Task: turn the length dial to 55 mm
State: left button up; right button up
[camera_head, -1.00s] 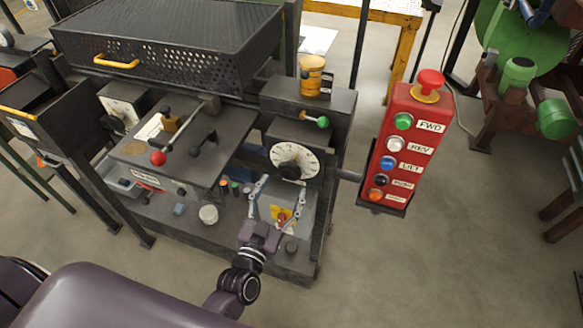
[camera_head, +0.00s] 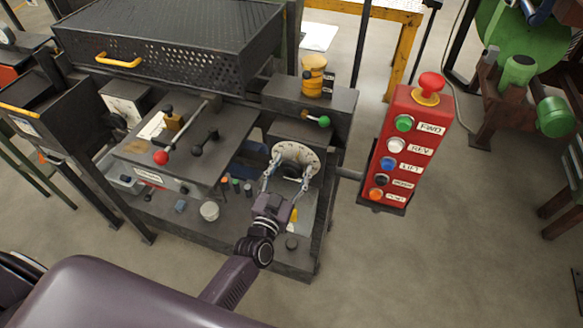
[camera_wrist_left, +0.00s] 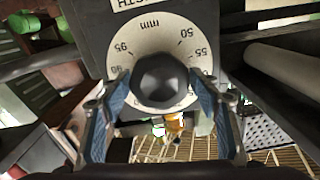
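The length dial (camera_head: 297,154) is a white round face with a dark knob on the front of the machine. In the left wrist view the dial face (camera_wrist_left: 130,45) shows "mm" and the numbers 50, 55, 90 and 95, upside down or slanted. The dark knob (camera_wrist_left: 163,82) is at its middle; its pointer is not readable. My left gripper (camera_head: 286,174) is open in front of the dial, its two blue-grey fingers on either side of the knob, with gaps visible in the wrist view. My right gripper is not in view.
A red button box (camera_head: 405,145) stands right of the dial. A green-knobbed lever (camera_head: 322,121) and a yellow cylinder (camera_head: 314,75) are above it. A red-knobbed lever (camera_head: 161,158) is at the left.

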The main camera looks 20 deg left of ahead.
pick_arm(q)
jog(key=c, duration=0.8)
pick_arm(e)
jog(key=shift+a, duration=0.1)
pick_arm(q)
jog(key=shift+n, duration=0.3)
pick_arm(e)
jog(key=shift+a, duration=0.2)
